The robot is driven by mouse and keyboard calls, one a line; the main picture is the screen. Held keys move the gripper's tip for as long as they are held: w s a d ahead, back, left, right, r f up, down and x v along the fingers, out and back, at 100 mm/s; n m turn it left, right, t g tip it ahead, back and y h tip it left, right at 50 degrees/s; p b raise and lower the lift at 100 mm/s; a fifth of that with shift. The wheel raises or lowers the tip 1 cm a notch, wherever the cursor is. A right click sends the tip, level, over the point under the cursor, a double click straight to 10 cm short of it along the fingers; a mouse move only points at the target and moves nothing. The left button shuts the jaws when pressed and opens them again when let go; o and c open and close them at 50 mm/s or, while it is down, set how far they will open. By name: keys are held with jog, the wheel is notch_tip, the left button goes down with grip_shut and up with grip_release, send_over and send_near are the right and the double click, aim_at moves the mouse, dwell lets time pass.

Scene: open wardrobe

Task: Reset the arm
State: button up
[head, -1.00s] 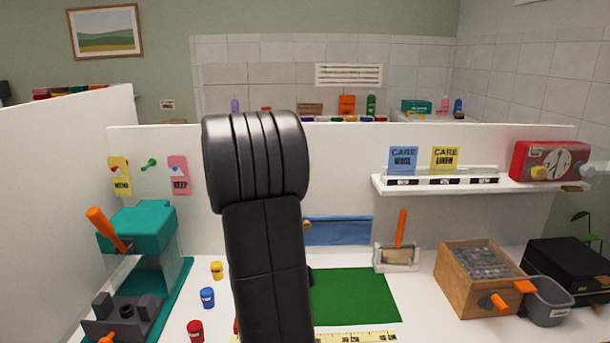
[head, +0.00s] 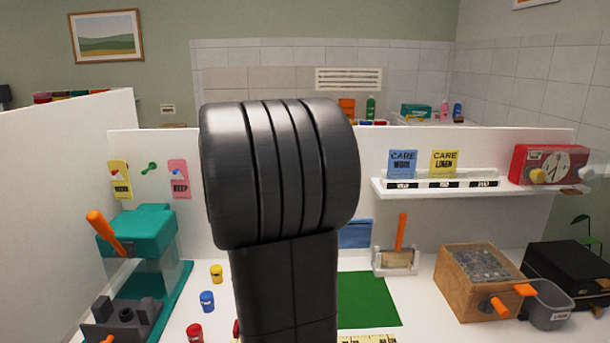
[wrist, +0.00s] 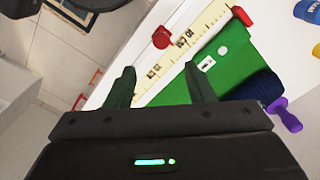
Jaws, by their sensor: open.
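My gripper (wrist: 160,88) shows in the wrist view with its two dark fingers apart and nothing between them. It hangs above the front edge of the white table (wrist: 125,75). The green mat (wrist: 165,93) and the yellow measuring tape (wrist: 195,35) lie below and beyond the fingers. In the head view my black arm stands upright in the middle and covers part of the green mat (head: 368,300). The gripper itself does not show in the head view.
A teal press (head: 140,232) stands at the left, with yellow (head: 216,273), blue (head: 207,300) and red (head: 194,332) pots beside it. A wooden box (head: 480,282) and a grey bin (head: 548,303) stand at the right. A shelf (head: 450,188) holds cards and a red timer (head: 548,163).

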notch_tip(320, 180, down, 11)
jog(key=shift+w+f, duration=0.1)
jog(key=shift+d+f, duration=0.15)
jog(key=shift+d, duration=0.15)
jog(key=d+p, duration=0.1)
jog(key=d, duration=0.5)
jog(key=d+p, duration=0.1)
jog(key=d, duration=0.5)
jog(key=d+p, duration=0.1)
jog(key=d, duration=0.4)
jog(key=shift+w+d, duration=0.3)
jog(key=shift+d, duration=0.1)
notch_tip(320, 180, up, 13)
jog(key=b, duration=0.1)
jog(key=shift+a, duration=0.15)
